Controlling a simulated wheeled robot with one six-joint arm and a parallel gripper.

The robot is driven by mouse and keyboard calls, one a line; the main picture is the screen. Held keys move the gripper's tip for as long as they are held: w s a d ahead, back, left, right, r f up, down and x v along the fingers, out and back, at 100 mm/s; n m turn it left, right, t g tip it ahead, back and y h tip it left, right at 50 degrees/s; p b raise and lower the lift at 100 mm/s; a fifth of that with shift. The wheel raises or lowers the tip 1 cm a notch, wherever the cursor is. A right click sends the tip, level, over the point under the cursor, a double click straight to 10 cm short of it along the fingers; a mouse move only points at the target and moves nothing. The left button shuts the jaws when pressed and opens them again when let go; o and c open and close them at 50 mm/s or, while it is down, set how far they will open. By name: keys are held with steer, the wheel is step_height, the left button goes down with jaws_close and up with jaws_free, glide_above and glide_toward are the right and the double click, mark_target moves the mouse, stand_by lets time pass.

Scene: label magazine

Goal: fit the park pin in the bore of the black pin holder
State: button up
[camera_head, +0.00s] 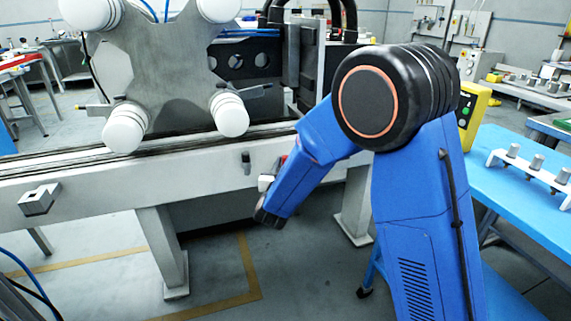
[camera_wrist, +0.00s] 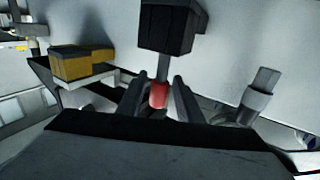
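In the wrist view the park pin shows a red end (camera_wrist: 158,95) and a grey shaft that runs up to the black pin holder (camera_wrist: 168,28). The shaft's far end is hidden at the block, so I cannot tell how deep it sits. My gripper (camera_wrist: 160,90) has one finger on each side of the red end; a gap shows beside it, so the fingers look open around it. In the head view my gripper (camera_head: 266,212) is low against the machine's front, and a small spot of red (camera_head: 282,162) shows behind my forearm.
A yellow and black block (camera_wrist: 82,64) sits on a pale ledge left of the fingers. A grey cylindrical fitting (camera_wrist: 259,92) stands to their right. In the head view the long pale machine beam (camera_head: 110,195) crosses the front. A blue table (camera_head: 520,205) stands at right.

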steer(key=shift+o, duration=0.3)
steer(key=s+a, duration=0.2)
steer(key=s, duration=1.5)
steer(key=shift+a, duration=0.35)
steer(key=shift+s, duration=0.1)
steer(key=s+d+r+n+g+y, duration=0.25)
steer(key=d+r+g+y, duration=0.4)
steer(key=d, duration=0.35)
steer(key=s+d+f+g+h, duration=0.1)
steer(key=s+d+g+h, duration=0.1)
steer(key=s+d, duration=0.8)
steer(key=s+d+f+g+h, duration=0.1)
steer(key=s+d+g, duration=0.3)
steer(key=s+d, duration=0.6)
steer(key=s, duration=0.7)
steer(key=shift+s+d+m+h, duration=0.3)
steer(key=shift+d+m+h, duration=0.05)
steer(key=shift+g, duration=0.25)
